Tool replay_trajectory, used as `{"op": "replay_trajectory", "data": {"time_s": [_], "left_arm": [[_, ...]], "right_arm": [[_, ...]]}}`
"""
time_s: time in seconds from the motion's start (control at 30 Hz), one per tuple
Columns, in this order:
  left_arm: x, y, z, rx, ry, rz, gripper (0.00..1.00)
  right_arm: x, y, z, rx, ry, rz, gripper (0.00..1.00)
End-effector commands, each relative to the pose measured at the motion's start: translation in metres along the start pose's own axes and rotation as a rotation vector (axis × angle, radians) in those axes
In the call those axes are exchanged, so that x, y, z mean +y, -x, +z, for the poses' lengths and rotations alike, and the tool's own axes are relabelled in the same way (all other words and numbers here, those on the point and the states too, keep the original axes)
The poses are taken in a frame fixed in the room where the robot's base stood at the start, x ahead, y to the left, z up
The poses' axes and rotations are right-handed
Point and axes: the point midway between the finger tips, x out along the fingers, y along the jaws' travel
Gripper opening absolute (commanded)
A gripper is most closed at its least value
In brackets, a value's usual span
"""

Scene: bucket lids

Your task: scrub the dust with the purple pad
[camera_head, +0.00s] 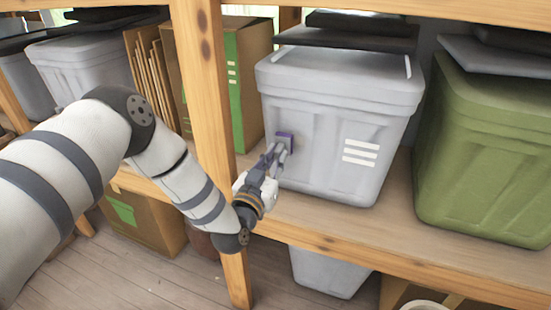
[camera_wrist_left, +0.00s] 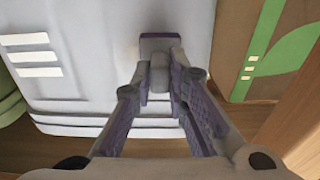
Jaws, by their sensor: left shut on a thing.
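The purple pad (camera_head: 285,138) is against or very near the front wall of the grey-white lidded bucket (camera_head: 325,150), left of its white stripes. My left gripper (camera_head: 275,155) is shut on the pad's grey handle. In the left wrist view the pad (camera_wrist_left: 160,37) shows as a flat purple plate beyond the fingertips (camera_wrist_left: 159,82), with the grey handle between the fingers. A faint brownish smudge (camera_wrist_left: 131,43), possibly dust, shows on the bucket wall beside the pad. The wall behind the pad is hidden. My right gripper is not in view.
A wooden post (camera_head: 205,80) stands just left of the bucket, close to my left arm. A green-marked cardboard box (camera_head: 252,75) is behind it. A green bucket (camera_head: 485,150) stands to the right. The shelf board (camera_head: 330,225) in front is bare.

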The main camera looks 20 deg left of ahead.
Motion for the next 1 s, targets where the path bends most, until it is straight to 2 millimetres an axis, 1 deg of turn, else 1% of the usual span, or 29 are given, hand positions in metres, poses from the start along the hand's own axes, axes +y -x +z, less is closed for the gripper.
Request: {"op": "replay_trajectory", "data": {"time_s": [0.17, 0.57, 1.0], "left_arm": [[-0.0006, -0.0004, -0.0017, 0.002, -0.001, -0.005, 0.0], [-0.001, -0.0006, -0.0001, 0.001, -0.001, -0.006, 0.0], [-0.0009, -0.0089, 0.0007, 0.0, -0.001, -0.006, 0.0]], "right_arm": [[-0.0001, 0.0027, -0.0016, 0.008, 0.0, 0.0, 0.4], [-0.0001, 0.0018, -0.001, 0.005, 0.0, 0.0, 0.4], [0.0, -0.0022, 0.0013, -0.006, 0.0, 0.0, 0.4]]}}
